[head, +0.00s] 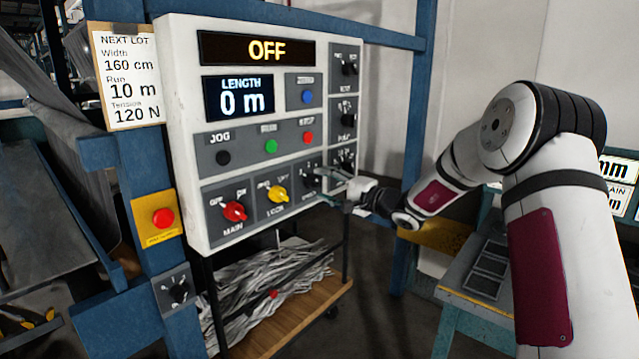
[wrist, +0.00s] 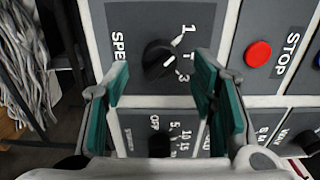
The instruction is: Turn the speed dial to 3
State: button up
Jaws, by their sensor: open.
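The speed dial (wrist: 158,58) is a round black knob on a grey plate, with a white pointer mark. The label beside it is partly cut off, reading "SPE". The numbers 1 and 3 show to its right; the figure between them is unclear. In the head view my gripper (head: 328,191) is at the panel's lower right, partly covering the dial (head: 310,180).
The white control panel (head: 182,150) has an OFF display (head: 257,49), a red main switch (head: 234,211) and a yellow switch (head: 277,194). In the wrist view, a red STOP button (wrist: 258,54) lies right of the dial and another black knob (wrist: 160,145) lies below.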

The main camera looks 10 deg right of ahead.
jog(key=shift+x, duration=1.3)
jog(key=shift+c, duration=0.6)
jog(key=c, duration=1)
jog(key=shift+c, duration=0.2)
